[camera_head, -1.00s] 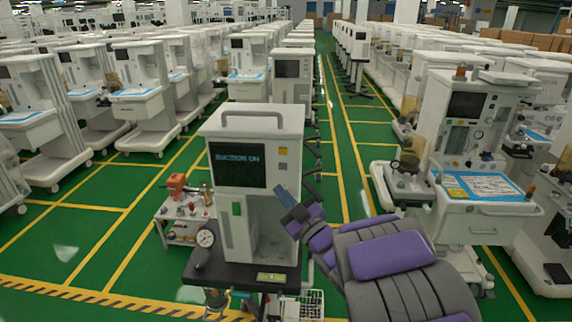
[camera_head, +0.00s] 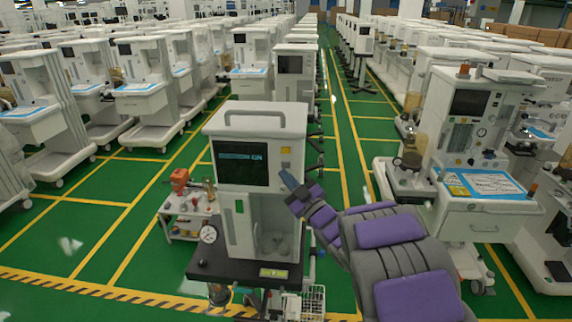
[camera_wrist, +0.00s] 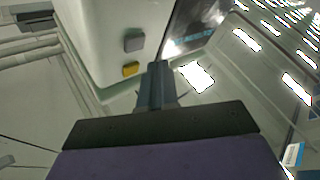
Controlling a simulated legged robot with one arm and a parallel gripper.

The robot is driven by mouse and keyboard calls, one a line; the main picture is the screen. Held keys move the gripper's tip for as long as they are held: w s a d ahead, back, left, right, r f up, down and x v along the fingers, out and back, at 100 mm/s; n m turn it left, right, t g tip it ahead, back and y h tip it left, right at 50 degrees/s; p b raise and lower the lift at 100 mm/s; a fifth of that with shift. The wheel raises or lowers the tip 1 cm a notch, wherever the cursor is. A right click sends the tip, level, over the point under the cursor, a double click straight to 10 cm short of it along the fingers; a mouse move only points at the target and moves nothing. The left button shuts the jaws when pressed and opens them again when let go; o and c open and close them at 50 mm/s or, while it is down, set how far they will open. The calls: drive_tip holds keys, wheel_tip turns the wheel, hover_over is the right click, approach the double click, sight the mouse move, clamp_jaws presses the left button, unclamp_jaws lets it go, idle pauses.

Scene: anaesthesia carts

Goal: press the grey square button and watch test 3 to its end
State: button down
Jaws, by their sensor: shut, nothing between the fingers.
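The white machine (camera_head: 227,130) stands in the middle of the head view, with a dark screen (camera_head: 240,165) on its front. The screen's lettering is blurred, ending in what looks like "ON". Right of the screen is a yellow button (camera_head: 286,150). The grey square button (camera_head: 286,165) sits just below it, close above my fingertips. The wrist view shows the grey button (camera_wrist: 134,40) and yellow button (camera_wrist: 130,69) left of my shut, empty gripper (camera_wrist: 156,72). In the head view my gripper (camera_head: 287,180) points at the panel's right side. No contact with the grey button is visible.
A small cart (camera_head: 183,222) with a red device stands behind left. Another machine (camera_head: 465,205) stands right. Green floor lies open between rows.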

drive_tip(key=shift+w+a, duration=0.1)
drive_tip(key=shift+w, duration=0.75)
idle(1.5)
drive_tip(key=shift+w, duration=0.35)
drive_tip(key=shift+w+r, duration=0.15)
drive_tip(key=shift+w, duration=0.3)
idle(0.7)
drive_tip(key=shift+s, duration=0.9)
drive_tip(key=shift+s, duration=0.1)
